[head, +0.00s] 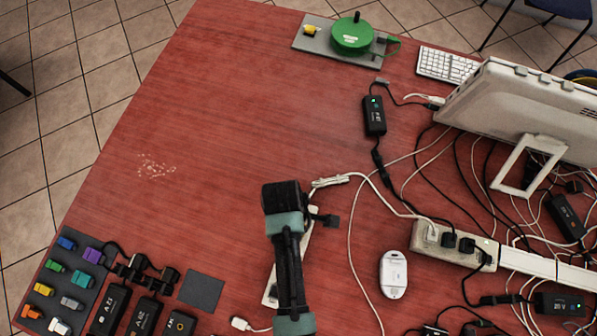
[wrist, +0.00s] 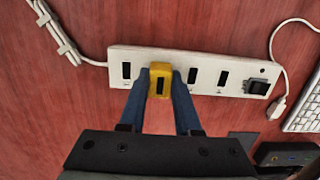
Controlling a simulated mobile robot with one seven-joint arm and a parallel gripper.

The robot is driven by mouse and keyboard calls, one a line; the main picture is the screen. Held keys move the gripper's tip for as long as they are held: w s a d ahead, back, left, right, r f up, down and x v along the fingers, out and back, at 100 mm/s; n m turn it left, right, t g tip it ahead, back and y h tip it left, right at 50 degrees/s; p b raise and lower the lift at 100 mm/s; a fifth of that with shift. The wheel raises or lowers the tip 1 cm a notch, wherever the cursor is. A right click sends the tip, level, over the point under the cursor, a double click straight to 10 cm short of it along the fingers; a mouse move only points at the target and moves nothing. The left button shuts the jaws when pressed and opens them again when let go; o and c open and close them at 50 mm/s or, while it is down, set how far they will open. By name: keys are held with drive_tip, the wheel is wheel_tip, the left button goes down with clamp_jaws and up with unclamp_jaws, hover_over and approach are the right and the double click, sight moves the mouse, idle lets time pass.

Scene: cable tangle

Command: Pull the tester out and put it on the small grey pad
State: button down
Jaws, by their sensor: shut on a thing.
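The tester is a small yellow block (wrist: 160,70) with a dark slot in its face, over the second socket from the left of the white power strip (wrist: 208,78) in the wrist view. My gripper (wrist: 160,88) is shut on it, one blue finger on each side. I cannot tell whether its pins are still seated. In the head view my arm hides the tester and most of this strip (head: 270,292). The small grey pad (head: 201,291) lies flat and bare on the red table, left of the strip. Part of the pad (wrist: 241,139) shows in the wrist view.
Black adapters (head: 146,316) and a tray of coloured blocks (head: 52,300) lie left of the pad. The table's upper left is clear.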

drive_tip(key=shift+r, duration=0.2)
drive_tip(key=shift+r+p, duration=1.2)
drive_tip(key=shift+p, duration=0.55)
drive_tip(key=shift+r, duration=0.15)
drive_tip(key=c, duration=1.2)
unclamp_jaws()
clamp_jaws()
